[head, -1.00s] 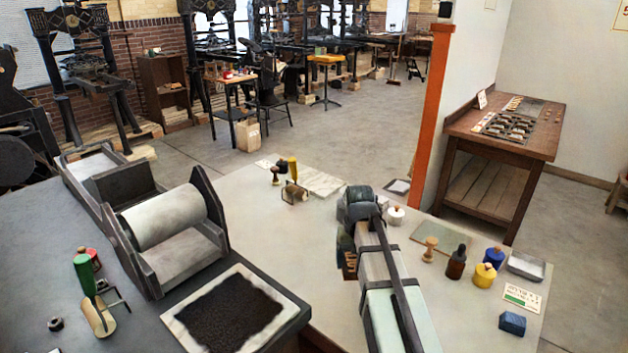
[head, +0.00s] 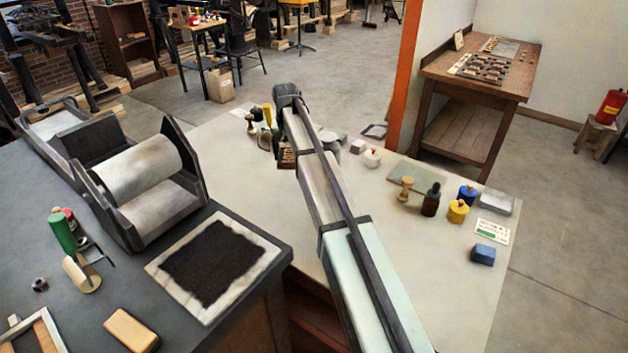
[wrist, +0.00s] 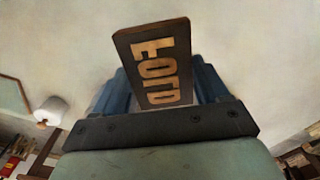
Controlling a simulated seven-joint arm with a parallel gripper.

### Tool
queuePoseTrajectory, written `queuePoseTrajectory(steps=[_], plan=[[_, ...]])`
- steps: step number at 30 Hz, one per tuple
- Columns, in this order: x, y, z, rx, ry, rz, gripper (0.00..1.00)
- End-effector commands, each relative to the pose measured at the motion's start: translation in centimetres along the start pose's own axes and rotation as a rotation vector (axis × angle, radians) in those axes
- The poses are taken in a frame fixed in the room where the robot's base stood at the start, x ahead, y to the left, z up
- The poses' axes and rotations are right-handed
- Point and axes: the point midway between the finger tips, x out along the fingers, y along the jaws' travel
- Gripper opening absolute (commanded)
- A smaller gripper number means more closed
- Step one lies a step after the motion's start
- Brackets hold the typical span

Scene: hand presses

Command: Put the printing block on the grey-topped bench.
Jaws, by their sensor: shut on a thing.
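The printing block (head: 288,158) is a dark slab with raised wooden letters, shown close up in the wrist view (wrist: 163,66). My gripper (head: 286,143) is shut on it, with a blue finger on either side. The block is tilted, its lettered face toward the wrist camera. In the head view my gripper is over the far left part of a pale-topped bench (head: 440,270). The head view does not show clearly how high the block is. The grey-topped bench (head: 110,290) is at the left, with a dark grey top.
The grey top carries a roller press (head: 150,170), a black-inked slab (head: 213,262), a green-handled tool (head: 63,235) and a wooden block (head: 130,330). Bare grey shows between them.

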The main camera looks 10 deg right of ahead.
Motion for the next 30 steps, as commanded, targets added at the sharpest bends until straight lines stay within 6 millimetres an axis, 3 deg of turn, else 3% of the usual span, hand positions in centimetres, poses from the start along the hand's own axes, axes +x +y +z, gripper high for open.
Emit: queuePoseTrajectory(steps=[3,12,20,30], plan=[[-0.5,-1.1,-2.8,0.155,0.0,0.0,0.41],[-1.1,-2.4,-6.7,0.591,-0.001,0.001,0.41],[-1.4,-2.9,-8.5,0.969,-0.001,0.001,0.41],[-1.4,-3.1,-9.0,1.463,-0.001,0.003,0.41]])
